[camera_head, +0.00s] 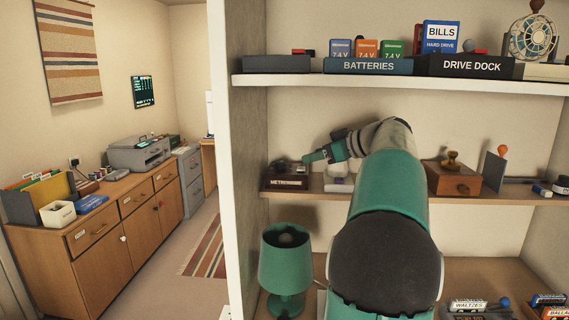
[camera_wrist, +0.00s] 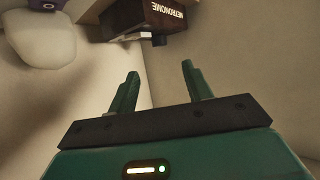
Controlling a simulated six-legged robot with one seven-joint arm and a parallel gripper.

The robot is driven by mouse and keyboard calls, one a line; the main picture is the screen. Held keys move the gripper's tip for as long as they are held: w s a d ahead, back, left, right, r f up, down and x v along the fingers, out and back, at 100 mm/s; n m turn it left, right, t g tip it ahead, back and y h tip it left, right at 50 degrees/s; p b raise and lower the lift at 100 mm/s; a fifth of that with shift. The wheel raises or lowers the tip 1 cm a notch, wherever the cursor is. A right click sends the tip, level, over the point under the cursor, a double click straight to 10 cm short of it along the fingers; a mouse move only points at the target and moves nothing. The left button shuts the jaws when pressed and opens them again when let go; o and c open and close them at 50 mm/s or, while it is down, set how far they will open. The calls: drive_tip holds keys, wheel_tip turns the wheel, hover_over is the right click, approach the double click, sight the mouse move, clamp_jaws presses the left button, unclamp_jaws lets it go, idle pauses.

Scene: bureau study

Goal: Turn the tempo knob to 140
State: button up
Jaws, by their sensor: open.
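The metronome (camera_head: 285,184) is a dark box with a white label at the left end of the middle shelf. In the wrist view the metronome (camera_wrist: 172,16) appears upside down at the top, with a small dark knob-like part (camera_wrist: 159,40) and a pale strip (camera_wrist: 132,37) at its edge. Its tempo marks cannot be read. My gripper (camera_head: 305,158) is beside the top of the metronome in the head view. In the wrist view my gripper (camera_wrist: 160,70) is open and empty, its two green fingers apart and pointing toward the metronome, with a gap between.
The white shelf upright (camera_head: 240,170) stands close to the left of the metronome. The shelf above (camera_head: 400,82) carries batteries and a drive dock. A wooden box (camera_head: 452,180) sits right on the same shelf. A green lamp (camera_head: 286,262) stands below the metronome.

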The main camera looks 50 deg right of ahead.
sight(284, 163)
drive_tip(key=x, duration=1.2)
drive_tip(key=shift+s+f, duration=0.1)
drive_tip(key=shift+f, duration=0.05)
drive_tip(key=shift+c, duration=0.2)
drive_tip(key=c, duration=0.9)
